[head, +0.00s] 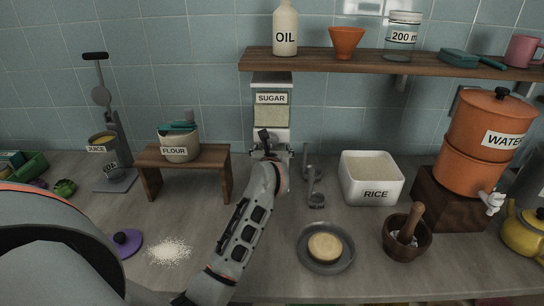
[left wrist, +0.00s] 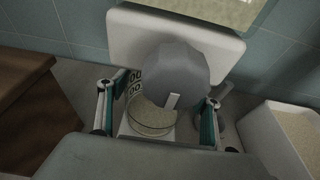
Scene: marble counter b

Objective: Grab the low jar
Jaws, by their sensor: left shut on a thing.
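The sugar dispenser (head: 271,110) is fixed to the wall below the shelf. My left gripper (head: 269,148) is at its foot and hides what stands there in the head view. In the left wrist view, a low clear jar (left wrist: 150,119) with dark lettering on its side and pale contents stands under the dispenser's grey rounded part (left wrist: 172,76). The fingers of my left gripper (left wrist: 155,122) are on either side of this jar, shut on it. The grey part hides some of the jar. My right gripper is not in view.
A shelf (head: 390,66) overhangs, with a labelled 200 jar (head: 402,30). The rice bin (head: 371,178) and small metal stands (head: 315,190) are right of the gripper. A wooden stand (head: 205,160) bears the flour pot (head: 180,146) at left. Spilled grains (head: 169,251) lie in front.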

